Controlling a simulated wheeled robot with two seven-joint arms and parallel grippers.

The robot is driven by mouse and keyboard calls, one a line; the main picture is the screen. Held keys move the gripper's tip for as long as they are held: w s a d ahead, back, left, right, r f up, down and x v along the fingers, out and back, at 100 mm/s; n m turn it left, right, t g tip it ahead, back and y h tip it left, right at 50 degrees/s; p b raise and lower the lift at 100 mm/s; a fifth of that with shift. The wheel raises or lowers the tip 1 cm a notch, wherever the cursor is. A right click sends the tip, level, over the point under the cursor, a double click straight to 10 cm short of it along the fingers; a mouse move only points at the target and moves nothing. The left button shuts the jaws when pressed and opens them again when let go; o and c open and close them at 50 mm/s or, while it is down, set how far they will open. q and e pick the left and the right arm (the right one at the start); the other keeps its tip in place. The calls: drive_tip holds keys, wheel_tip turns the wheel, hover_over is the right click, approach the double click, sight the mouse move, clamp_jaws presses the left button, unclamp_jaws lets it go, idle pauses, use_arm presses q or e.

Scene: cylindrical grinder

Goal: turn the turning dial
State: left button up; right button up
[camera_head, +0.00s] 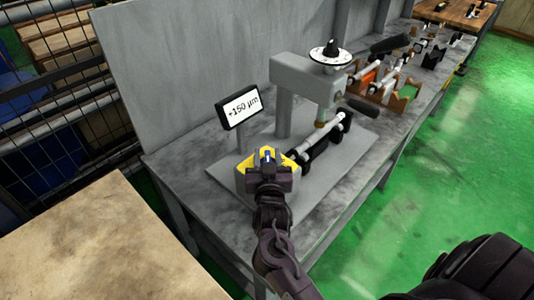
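A round white dial (331,52) with dark marks and a black knob sits on top of the grey grinder head (312,80). A small display (243,106) beside the machine reads "+150 µm". My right gripper (267,157) is over the near left end of the machine, in front of a yellow part (245,164) with a bit of blue showing at its fingertips. It is well apart from the white dial. The gripper's body hides most of the yellow part, and I cannot tell whether the fingers are shut on it. My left gripper is not in view.
A shaft with silver and black sections (322,139) lies along the machine's base plate (345,160). More tools and an orange part (367,78) stand farther along the grey bench (185,172). A wooden surface (95,250) is at the lower left.

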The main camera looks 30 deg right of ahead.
drive_tip(key=shift+s, duration=0.1)
drive_tip(key=c, duration=0.6)
clamp_jaws()
drive_tip(key=shift+n+t+y, duration=0.3)
drive_tip(key=shift+n+y, duration=0.2)
drive_tip(key=shift+y, duration=0.2)
drive_tip(key=shift+d+r+n+t+y+p, duration=0.1)
drive_tip(key=shift+n+t+y+p, duration=0.2)
drive_tip(key=shift+n+y+p, duration=0.45)
drive_tip(key=n+y, duration=0.1)
drive_tip(key=y, duration=0.2)
drive_tip(key=shift+n+t, duration=0.3)
drive_tip(key=shift+n, duration=0.05)
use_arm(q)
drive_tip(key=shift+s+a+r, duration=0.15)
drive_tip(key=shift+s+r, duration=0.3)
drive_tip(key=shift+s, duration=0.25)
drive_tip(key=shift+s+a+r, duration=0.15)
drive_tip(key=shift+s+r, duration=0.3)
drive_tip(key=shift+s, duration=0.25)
use_arm(e)
drive_tip(key=shift+n+y, duration=0.8)
drive_tip(key=shift+y, duration=0.65)
